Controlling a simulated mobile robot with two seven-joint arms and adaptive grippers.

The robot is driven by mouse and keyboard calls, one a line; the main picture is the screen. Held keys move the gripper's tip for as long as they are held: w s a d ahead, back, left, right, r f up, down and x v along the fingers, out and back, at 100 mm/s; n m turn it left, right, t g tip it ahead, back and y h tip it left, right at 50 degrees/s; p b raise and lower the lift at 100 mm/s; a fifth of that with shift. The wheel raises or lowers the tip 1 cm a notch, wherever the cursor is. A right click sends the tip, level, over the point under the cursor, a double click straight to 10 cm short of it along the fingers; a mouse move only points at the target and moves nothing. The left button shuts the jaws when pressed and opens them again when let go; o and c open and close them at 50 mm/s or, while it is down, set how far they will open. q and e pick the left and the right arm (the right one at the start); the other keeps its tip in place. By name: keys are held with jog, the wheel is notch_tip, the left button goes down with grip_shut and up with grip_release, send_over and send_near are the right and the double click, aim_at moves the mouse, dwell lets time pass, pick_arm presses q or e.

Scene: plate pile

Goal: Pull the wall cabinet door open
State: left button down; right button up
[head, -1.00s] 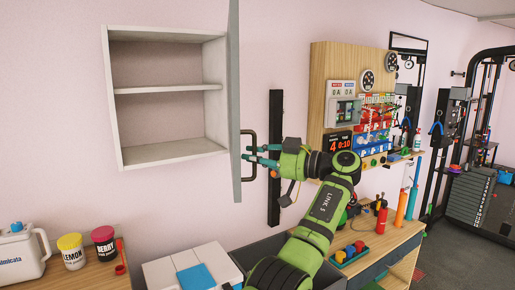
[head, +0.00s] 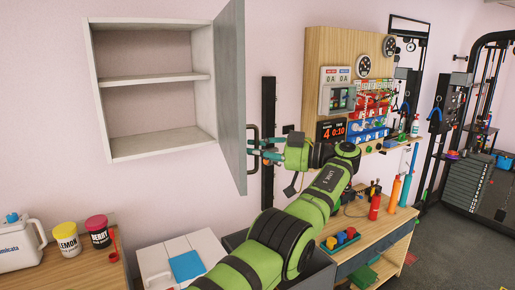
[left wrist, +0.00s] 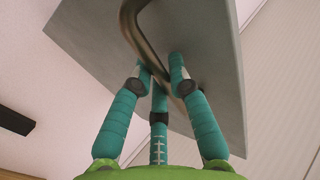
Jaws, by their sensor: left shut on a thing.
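The wall cabinet (head: 153,150) hangs at the upper left in the head view, with two empty shelf spaces facing me. Its grey door (head: 231,100) stands wide open on the cabinet's right side, swung out toward me, with its inner face visible. The dark bar handle (head: 258,133) is on the door's outer face. My left gripper (head: 262,150) is shut on the handle from the right. In the left wrist view, its teal fingers (left wrist: 160,68) close around the curved handle (left wrist: 133,22) against the door panel (left wrist: 222,75). The right gripper is not in view.
A wooden pegboard (head: 325,80) and workbench (head: 372,238) stand to the right.

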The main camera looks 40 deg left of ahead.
pick_arm(q)
jog(key=shift+r, duration=0.1)
jog(key=c, duration=1.2)
grip_release()
jog(key=shift+o, duration=0.2)
